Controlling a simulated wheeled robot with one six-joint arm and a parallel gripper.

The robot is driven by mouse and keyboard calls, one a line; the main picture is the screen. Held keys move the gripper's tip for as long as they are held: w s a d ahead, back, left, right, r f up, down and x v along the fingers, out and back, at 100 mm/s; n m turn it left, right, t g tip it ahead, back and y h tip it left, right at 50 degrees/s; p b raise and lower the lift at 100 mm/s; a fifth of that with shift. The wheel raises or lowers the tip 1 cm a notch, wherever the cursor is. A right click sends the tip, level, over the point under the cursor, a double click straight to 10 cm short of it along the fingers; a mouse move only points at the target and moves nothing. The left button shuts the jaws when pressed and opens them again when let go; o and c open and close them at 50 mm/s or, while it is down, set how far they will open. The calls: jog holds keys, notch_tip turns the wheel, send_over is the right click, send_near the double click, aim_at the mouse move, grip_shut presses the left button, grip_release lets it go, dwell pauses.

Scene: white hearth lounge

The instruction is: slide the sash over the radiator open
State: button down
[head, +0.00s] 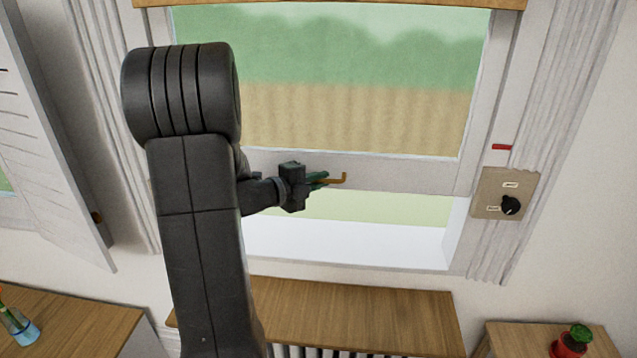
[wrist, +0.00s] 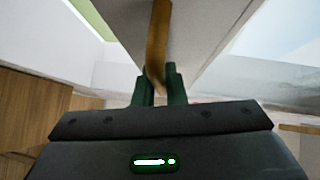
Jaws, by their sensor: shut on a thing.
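The white window sash (head: 405,175) sits raised above the white sill, with an open gap (head: 350,208) below its bottom rail. A brass handle (head: 338,180) sticks out from that rail. My gripper (head: 320,181) is at the handle, its green fingers shut on it. In the wrist view, the handle (wrist: 157,45) runs up from between the two fingertips (wrist: 159,85), with the white rail (wrist: 200,35) behind it. My arm hides the left part of the window in the head view.
A wooden shelf (head: 360,312) lies over the radiator (head: 310,351). A panel with a black knob (head: 510,205) and a red mark (head: 502,147) are right of the window. A potted plant (head: 572,342) stands lower right, a glass vase (head: 20,327) lower left. A white shutter (head: 60,150) stands left.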

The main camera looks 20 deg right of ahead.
jog(key=c, duration=1.5)
grip_release()
jog(key=shift+a, duration=0.15)
jog(key=b+v, duration=0.3)
jog(key=v, duration=1)
jog(key=shift+s+a, duration=0.1)
jog(key=shift+a, duration=0.15)
jog(key=p+x, duration=0.3)
jog(key=x, duration=1)
jog(key=shift+d, duration=0.3)
jog(key=shift+d+f, duration=0.2)
jog(key=shift+a+f, duration=0.1)
jog(key=shift+f, duration=0.1)
